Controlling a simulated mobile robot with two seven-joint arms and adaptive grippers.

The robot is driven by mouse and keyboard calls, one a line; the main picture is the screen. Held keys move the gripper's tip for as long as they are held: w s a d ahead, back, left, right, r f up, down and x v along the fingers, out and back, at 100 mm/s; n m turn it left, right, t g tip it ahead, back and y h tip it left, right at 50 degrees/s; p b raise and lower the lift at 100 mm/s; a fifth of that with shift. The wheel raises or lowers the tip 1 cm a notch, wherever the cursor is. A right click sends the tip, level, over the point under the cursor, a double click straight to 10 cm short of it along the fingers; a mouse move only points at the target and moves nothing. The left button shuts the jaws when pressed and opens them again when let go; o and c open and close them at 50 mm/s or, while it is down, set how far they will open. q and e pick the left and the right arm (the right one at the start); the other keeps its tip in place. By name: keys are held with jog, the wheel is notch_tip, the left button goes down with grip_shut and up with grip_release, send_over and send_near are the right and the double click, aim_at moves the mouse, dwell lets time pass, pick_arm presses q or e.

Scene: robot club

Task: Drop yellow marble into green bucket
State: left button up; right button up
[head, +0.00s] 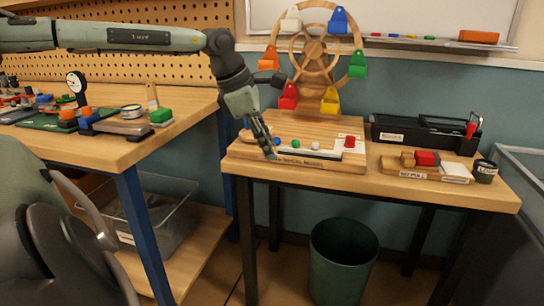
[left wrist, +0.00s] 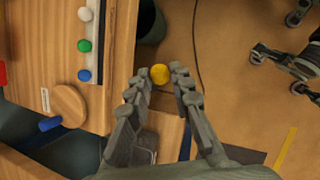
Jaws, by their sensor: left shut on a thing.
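My left gripper (head: 270,151) is at the front left of the wooden marble board (head: 250,150) on the right table. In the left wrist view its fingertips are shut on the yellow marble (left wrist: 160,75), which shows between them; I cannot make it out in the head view. The green bucket (head: 358,65) hangs on the right side of the wooden wheel (head: 314,47), behind and above the gripper. Blue (left wrist: 83,75), green (left wrist: 84,45) and white (left wrist: 85,14) marbles sit in a row on the board. My right gripper is not in view.
Other wheel buckets are white, blue (head: 338,19), orange, red (head: 288,96) and yellow (head: 330,100). A black tool tray (head: 425,134) and a board with blocks stand to the right. A dark green bin (head: 343,262) stands on the floor below the table.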

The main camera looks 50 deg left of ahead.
pick_arm(q)
jog(key=shift+a+r+n, duration=0.2)
jog(key=shift+r+n, duration=0.3)
jog(key=shift+r, duration=0.25)
jog(key=shift+r, duration=0.2)
